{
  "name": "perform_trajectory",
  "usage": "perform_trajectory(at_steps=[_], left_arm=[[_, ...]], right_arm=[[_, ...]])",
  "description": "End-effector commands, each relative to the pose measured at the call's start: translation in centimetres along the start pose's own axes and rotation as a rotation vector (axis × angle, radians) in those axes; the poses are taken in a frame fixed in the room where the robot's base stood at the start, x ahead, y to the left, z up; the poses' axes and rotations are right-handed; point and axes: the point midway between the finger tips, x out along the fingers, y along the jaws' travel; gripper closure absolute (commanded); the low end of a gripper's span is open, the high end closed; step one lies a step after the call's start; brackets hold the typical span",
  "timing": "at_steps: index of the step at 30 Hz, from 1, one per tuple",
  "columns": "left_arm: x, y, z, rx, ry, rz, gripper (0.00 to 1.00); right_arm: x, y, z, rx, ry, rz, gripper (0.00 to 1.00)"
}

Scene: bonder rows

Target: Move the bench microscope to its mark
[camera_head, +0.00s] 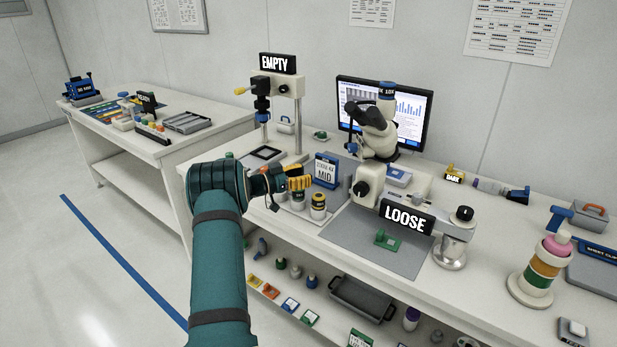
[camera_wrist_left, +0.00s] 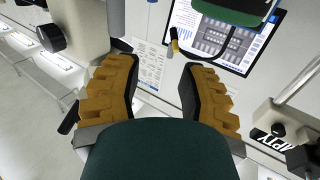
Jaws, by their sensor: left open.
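The bench microscope (camera_head: 376,140) stands upright on the bench in front of the monitor, with a white body, dark eyepieces and a black focus knob. A black LOOSE sign (camera_head: 408,218) is at its front, over a grey mat (camera_head: 403,260). My left gripper (camera_head: 296,182) is left of the microscope, apart from it and above the small jars. In the left wrist view its yellow-padded fingers (camera_wrist_left: 160,95) are spread with nothing between them. A white body with a black knob at upper left there may be the microscope. I cannot make out the mark. My right gripper is not in view.
A MID sign (camera_head: 326,171) and yellow-capped jars (camera_head: 318,206) stand close to my gripper. An EMPTY-signed stand (camera_head: 278,90) is behind it. The monitor (camera_head: 415,104) is behind the microscope. A ringed stack (camera_head: 545,268) is at right. A green piece (camera_head: 387,240) lies on the mat.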

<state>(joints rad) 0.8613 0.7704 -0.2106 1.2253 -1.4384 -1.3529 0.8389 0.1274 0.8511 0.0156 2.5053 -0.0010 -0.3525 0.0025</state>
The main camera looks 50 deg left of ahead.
Motion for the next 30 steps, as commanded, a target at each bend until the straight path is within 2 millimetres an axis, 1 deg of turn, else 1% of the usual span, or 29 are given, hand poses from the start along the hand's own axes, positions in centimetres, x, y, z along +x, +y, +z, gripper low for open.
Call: perform_trajectory(at_steps=[9,26,30], left_arm=[[-1.4,-1.0,0.1,-0.001,-0.001,0.0,0.6],[-1.4,-1.1,0.0,-0.001,0.0,0.0,0.6],[-1.9,-1.1,0.1,-0.001,-0.001,-0.001,0.6]], right_arm=[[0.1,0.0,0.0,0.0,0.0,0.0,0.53],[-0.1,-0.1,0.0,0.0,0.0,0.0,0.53],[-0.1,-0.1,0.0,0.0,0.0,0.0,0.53]])
